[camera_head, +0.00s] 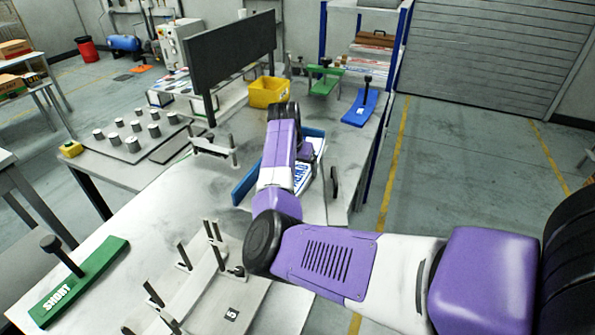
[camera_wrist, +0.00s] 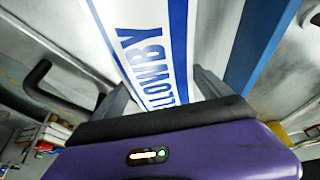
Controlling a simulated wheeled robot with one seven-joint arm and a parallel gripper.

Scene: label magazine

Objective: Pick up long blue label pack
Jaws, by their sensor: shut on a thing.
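The long blue label pack (camera_wrist: 155,45) is white with blue edge stripes and blue lettering. It runs up from between the two fingers of my gripper (camera_wrist: 160,92) in the wrist view, and the fingers are shut on it. In the head view part of the pack (camera_head: 301,180) shows beside my purple wrist, over the far part of the white table. My wrist and arm hide the rest of it and most of the gripper. I cannot tell whether the pack touches the surface below.
A blue side piece (camera_head: 245,184) stands left of the pack, and a blue bar (camera_wrist: 262,40) is close on its right. A green SHORT piece (camera_head: 80,283), a blue holder (camera_head: 360,107), a green holder (camera_head: 323,84) and a yellow bin (camera_head: 268,92) stand around. Upright posts (camera_head: 213,232) rise in front.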

